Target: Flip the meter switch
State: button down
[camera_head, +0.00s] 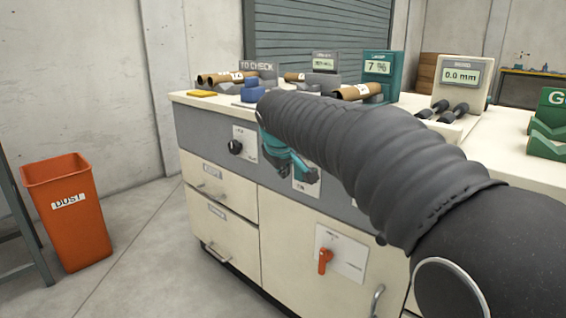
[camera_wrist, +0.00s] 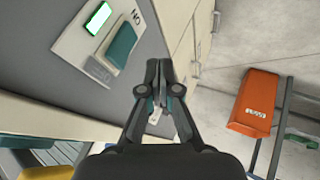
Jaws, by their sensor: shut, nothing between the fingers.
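A teal rocker switch (camera_wrist: 122,43) sits on a pale plate (camera_wrist: 70,43) on the grey front band of the cabinet in the wrist view. A bright green lit window (camera_wrist: 99,18) is beside it, with ON lettering at one end and fainter lettering at the other. I cannot tell which side of the rocker is pressed. In the head view part of a white plate (camera_head: 306,188) shows behind my gripper (camera_head: 303,172). My gripper also shows in the wrist view (camera_wrist: 158,66); it is shut and empty, apart from the rocker in that picture.
A black knob (camera_head: 235,147) and an orange handle (camera_head: 325,261) sit on other plates of the cabinet. Drawers (camera_head: 207,185) are below. Cardboard tubes and displays stand on the top. An orange DUST bin (camera_head: 68,212) stands left, with open floor between.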

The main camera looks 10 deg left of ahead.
aim_at(294, 176)
jog(key=shift+w+d+f, duration=0.15)
jog(key=shift+w+d, duration=0.2)
jog(key=shift+w, duration=0.4)
jog(key=shift+w+d+f, duration=0.15)
jog(key=shift+w+d, duration=0.25)
jog(key=shift+w, duration=0.3)
jog(key=shift+w+d+f, duration=0.15)
jog(key=shift+w+d, duration=0.2)
jog(key=shift+w, duration=0.4)
